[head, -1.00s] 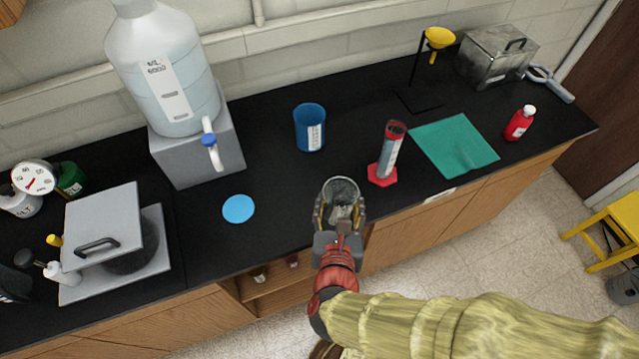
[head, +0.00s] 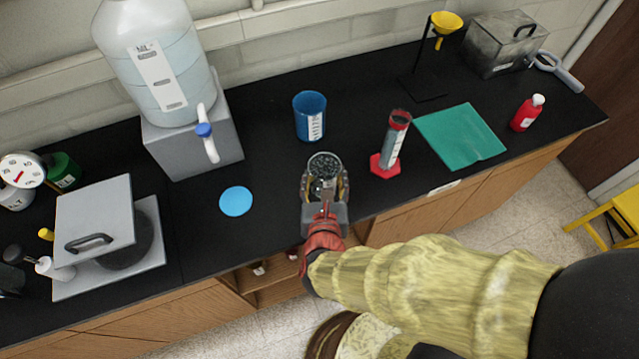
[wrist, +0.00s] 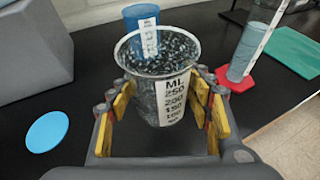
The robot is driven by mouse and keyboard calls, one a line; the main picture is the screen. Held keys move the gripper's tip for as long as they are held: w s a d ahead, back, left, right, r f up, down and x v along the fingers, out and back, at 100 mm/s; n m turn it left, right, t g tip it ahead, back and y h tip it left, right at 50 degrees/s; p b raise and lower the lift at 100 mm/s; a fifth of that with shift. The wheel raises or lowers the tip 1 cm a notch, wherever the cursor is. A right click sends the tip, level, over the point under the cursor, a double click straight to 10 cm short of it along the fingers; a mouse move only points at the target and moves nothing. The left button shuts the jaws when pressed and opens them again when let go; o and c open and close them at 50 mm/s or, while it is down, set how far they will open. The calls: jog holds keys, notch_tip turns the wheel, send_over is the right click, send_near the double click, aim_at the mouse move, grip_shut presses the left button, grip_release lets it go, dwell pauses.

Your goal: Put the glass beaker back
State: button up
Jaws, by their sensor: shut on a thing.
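The clear glass beaker (head: 324,164) is held upright in my gripper (head: 325,188) over the front part of the black counter. In the wrist view the beaker (wrist: 165,85) shows its white ML scale facing me, and my gripper (wrist: 162,115) has its yellow-padded fingers shut on its two sides. Whether its base touches the counter is hidden. A flat blue disc (head: 236,201) lies on the counter to the left of the beaker; it also shows in the wrist view (wrist: 47,131).
A blue beaker (head: 309,118) stands behind the glass one. A cylinder on a red base (head: 385,166) and a green mat (head: 461,136) are to the right. A large jug on a grey block (head: 192,140) stands behind the disc. Counter between disc and beaker is clear.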

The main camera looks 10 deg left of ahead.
aim_at(320, 176)
jog(key=w+f, duration=0.1)
jog(key=w+a+f, duration=0.1)
jog(key=f, duration=0.1)
jog(key=w+f+b, duration=0.1)
jog(key=shift+a+f, duration=0.2)
jog(key=shift+a, duration=0.05)
jog(key=shift+w+a+f+b, duration=0.15)
jog(key=shift+f+b, duration=0.2)
jog(key=shift+f, duration=0.6)
jog(key=shift+w+f+b, duration=0.15)
jog(key=shift+f+b, duration=0.15)
jog(key=shift+f, duration=0.6)
jog(key=shift+f, duration=0.15)
jog(key=o, duration=1.1)
jog(key=shift+o, duration=0.6)
